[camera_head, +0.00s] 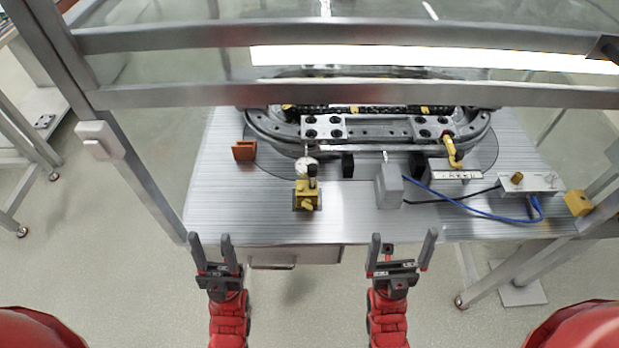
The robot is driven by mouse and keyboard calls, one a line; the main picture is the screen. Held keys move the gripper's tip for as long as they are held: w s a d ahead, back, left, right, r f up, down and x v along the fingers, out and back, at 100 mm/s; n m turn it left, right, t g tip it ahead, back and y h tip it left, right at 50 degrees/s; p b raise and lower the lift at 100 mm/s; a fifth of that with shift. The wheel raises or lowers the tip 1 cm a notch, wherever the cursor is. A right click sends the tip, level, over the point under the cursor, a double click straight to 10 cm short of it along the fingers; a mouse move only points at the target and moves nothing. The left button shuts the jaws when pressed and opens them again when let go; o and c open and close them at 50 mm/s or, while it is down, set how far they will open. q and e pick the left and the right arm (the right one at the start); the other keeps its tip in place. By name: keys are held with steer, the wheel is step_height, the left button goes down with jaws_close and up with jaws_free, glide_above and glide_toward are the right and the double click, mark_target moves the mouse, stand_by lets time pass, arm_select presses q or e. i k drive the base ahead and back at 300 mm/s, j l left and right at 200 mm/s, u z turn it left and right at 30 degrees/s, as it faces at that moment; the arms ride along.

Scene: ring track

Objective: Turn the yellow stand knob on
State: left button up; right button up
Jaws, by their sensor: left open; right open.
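The yellow stand (307,190) stands upright on the table near its front edge, left of the middle. Its yellow knob (308,206) is low on the front side; which way it is set is too small to tell. A round dial gauge (306,168) sits on top of the stand. My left gripper (211,240) is open and empty in front of the table, to the left of and nearer than the stand. My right gripper (402,246) is open and empty, in front of the table and to the right of the stand. Neither touches anything.
The ring track (370,130) lies behind the stand. A brown block (244,150) is at the left, a grey box (389,187) right of the stand. A control box (528,184) with cables is farther right. A metal frame bar (340,97) crosses above the track.

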mark_target(306, 203)
steer(key=j+z, duration=0.4)
steer(key=k+j+z, duration=0.1)
steer(key=j+z, duration=0.25)
steer(key=k+j+z, duration=0.15)
steer(key=z, duration=0.25)
